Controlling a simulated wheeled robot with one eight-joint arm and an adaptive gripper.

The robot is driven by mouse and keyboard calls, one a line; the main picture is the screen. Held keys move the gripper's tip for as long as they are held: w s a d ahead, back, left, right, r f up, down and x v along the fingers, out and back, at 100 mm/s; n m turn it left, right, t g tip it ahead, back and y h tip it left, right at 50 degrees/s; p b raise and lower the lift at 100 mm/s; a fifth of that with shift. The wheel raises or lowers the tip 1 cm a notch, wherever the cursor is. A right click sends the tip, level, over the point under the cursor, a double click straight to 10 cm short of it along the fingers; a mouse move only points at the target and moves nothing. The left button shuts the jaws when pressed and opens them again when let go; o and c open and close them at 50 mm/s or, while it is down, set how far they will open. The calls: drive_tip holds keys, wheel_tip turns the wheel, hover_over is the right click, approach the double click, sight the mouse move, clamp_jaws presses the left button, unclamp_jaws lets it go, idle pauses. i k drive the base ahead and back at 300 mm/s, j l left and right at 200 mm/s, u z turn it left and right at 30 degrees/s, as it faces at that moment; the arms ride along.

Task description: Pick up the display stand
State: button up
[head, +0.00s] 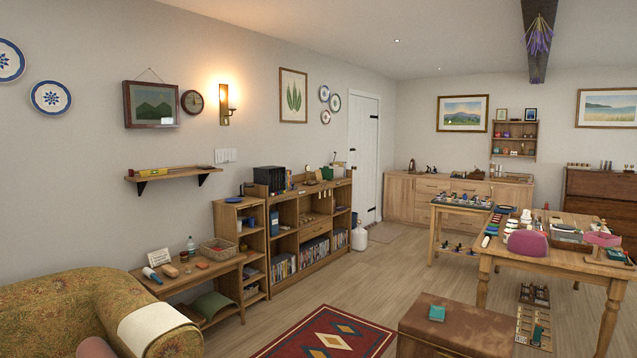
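I cannot tell for certain which thing is the display stand. A pink-topped stand-like object (603,240) stands upright near the right end of the wooden table (555,264). Its lower part is small and hard to make out. A small white card (158,257) stands upright on the low side table (203,282) at the left, and it carries writing too small to read. My gripper is not in this view, and no part of my arm shows.
Open wooden shelves (288,247) with DVDs line the left wall. A patterned sofa (70,305) fills the lower left, and a brown padded bench (455,325) stands at the front right. A red rug (325,338) lies on the floor. Bare floor (400,275) runs between the shelves and the table.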

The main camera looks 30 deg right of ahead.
sight(317, 173)
drive_tip(key=i+l+z, duration=0.25)
drive_tip(key=i, duration=0.2)
drive_tip(key=i+l+z, duration=0.3)
drive_tip(key=i, duration=0.15)
drive_tip(key=i+z, duration=0.35)
drive_tip(key=i, duration=4.65)
